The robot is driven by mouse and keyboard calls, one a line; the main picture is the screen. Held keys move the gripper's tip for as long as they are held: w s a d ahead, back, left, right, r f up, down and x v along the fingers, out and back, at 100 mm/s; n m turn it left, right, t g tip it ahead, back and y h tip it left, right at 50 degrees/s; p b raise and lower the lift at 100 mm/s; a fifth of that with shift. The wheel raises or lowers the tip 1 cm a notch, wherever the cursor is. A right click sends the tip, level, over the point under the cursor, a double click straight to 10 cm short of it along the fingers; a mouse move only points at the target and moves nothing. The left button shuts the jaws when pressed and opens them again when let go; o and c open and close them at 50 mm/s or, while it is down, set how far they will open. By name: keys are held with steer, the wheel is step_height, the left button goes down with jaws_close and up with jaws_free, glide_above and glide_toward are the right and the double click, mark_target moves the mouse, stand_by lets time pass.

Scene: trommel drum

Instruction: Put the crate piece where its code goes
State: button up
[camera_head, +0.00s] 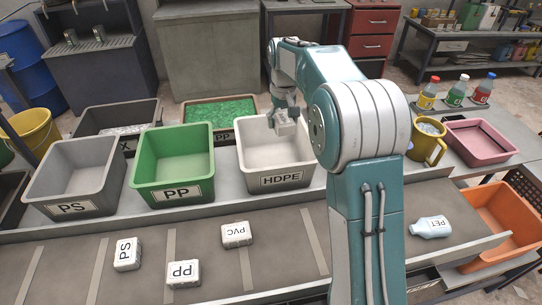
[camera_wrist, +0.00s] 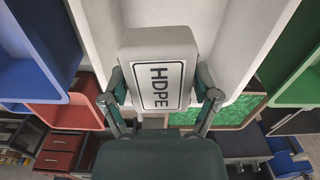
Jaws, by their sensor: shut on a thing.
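A white piece (camera_wrist: 148,42) with a black-on-white HDPE label sits between the two fingers of my gripper (camera_wrist: 160,84) in the wrist view. The gripper is shut on its sides. In the head view the same piece (camera_head: 286,128) hangs from my gripper (camera_head: 285,115) over the white bin (camera_head: 281,181) labelled HDPE. It appears within the bin's opening; how deep is hard to tell. The green bin (camera_head: 172,195) is labelled PP and the grey bin (camera_head: 72,209) PS. Pieces marked PS (camera_head: 127,253), PP (camera_head: 184,273) and PVC (camera_head: 237,234) lie on the grey belt.
A PET bottle (camera_head: 431,227) lies on the belt at right, near an orange bin (camera_head: 507,215). A yellow mug (camera_head: 427,141), pink tray (camera_head: 481,141) and several capped bottles stand right of my arm. A tray of green bits (camera_head: 221,111) is behind the bins.

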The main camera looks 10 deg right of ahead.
step_height(320, 180, down, 3)
steer(key=shift+a, duration=0.1)
steer(key=shift+a+f, duration=0.45)
steer(key=shift+d, duration=0.25)
steer(key=o, duration=1)
steer(key=shift+d, duration=0.15)
steer(key=shift+c, duration=0.2)
steer(key=shift+a, duration=0.2)
